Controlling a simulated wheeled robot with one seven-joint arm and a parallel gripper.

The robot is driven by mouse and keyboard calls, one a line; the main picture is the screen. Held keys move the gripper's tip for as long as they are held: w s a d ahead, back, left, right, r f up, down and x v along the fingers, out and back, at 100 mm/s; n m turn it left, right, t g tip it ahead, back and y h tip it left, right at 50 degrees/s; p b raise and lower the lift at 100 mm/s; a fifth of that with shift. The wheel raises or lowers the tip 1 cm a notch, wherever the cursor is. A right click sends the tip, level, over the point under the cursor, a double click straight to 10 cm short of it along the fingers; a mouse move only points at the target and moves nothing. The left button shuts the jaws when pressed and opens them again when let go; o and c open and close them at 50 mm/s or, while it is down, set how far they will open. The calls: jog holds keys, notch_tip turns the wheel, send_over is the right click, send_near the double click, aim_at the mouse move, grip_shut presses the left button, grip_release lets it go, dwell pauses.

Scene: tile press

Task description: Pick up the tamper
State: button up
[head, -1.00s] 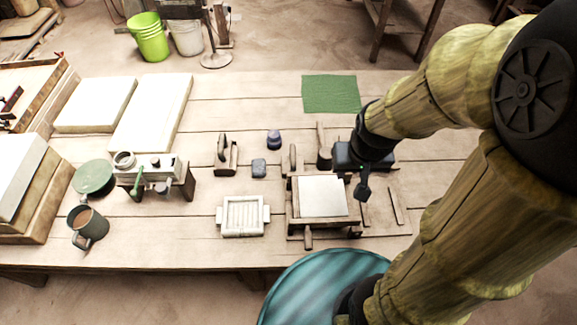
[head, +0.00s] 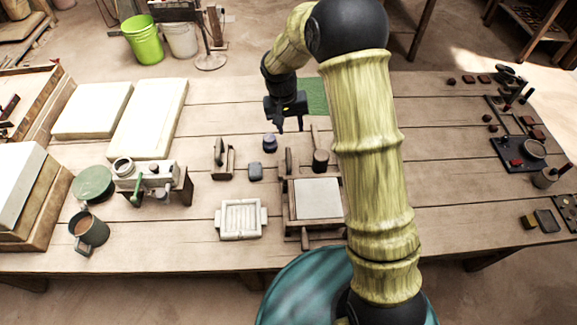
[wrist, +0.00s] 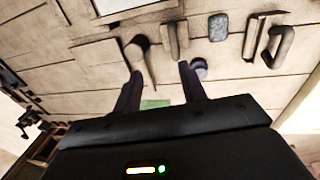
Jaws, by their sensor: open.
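The likely tamper, a dark round head with a long wooden handle (head: 320,160), stands on the table beside the tile press (head: 290,212). In the wrist view it shows at upper middle (wrist: 138,52), beyond the left finger. My gripper (head: 290,127) is open and empty, fingers down, above the table behind the press. It is up and to the left of the tamper in the head view, apart from it. The wrist view shows both fingers spread (wrist: 160,88). The press carries a pale square slab (head: 318,198).
A dark round pot (head: 270,143), a blue-grey block (head: 255,171) and a handled wooden tool (head: 222,158) stand left of the press. A green cloth (head: 317,95) lies behind. Small tools crowd the table's right end.

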aim_at(288, 155)
jog(key=shift+h, duration=0.3)
jog(key=w+a+f, duration=0.3)
jog(key=shift+w+a, duration=0.1)
jog(key=shift+a, duration=0.1)
jog(key=f+p, duration=0.1)
jog(key=f, duration=0.3)
jog(key=d+f+p, duration=0.1)
jog(key=f, duration=0.3)
jog(key=d+f+p, duration=0.1)
jog(key=f, duration=0.3)
jog(key=shift+d+p, duration=0.2)
jog(key=shift+p, duration=0.15)
jog(key=shift+w+d+f+p, duration=0.15)
jog(key=shift+f+p, duration=0.5)
jog(key=shift+f, duration=0.65)
jog(key=shift+d+f+p, duration=0.2)
jog(key=shift+f+p, duration=0.4)
jog(key=shift+f, duration=0.7)
